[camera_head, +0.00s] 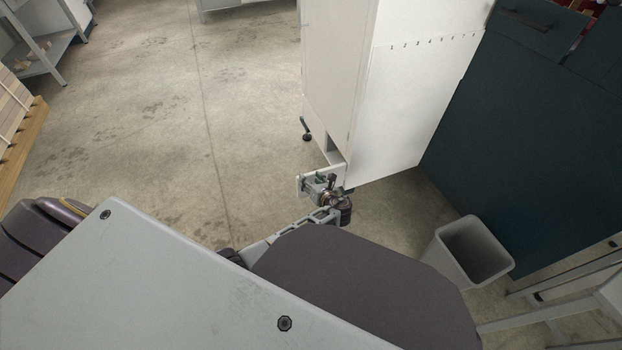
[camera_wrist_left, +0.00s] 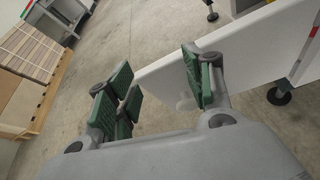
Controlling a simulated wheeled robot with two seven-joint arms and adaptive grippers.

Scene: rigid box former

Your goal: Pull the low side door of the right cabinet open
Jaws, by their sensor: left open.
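The white cabinet (camera_head: 405,110) stands at the upper middle of the head view. Its low side door (camera_head: 304,184) is a small white panel at the foot of the cabinet. The door stands swung out, with a dark opening (camera_head: 334,148) behind it. In the left wrist view the door (camera_wrist_left: 245,50) runs from upper right to its free end between the fingers. My left gripper (camera_head: 325,187) is at the door's free end; its green-padded fingers (camera_wrist_left: 155,90) are apart. The right finger covers part of the door. I cannot tell whether either finger touches it. My right gripper is out of view.
A dark teal cabinet (camera_head: 530,110) stands to the right, with a grey bin (camera_head: 468,252) in front of it. A wooden pallet load (camera_head: 15,130) is at the left. The concrete floor (camera_head: 170,120) left of the white cabinet is clear.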

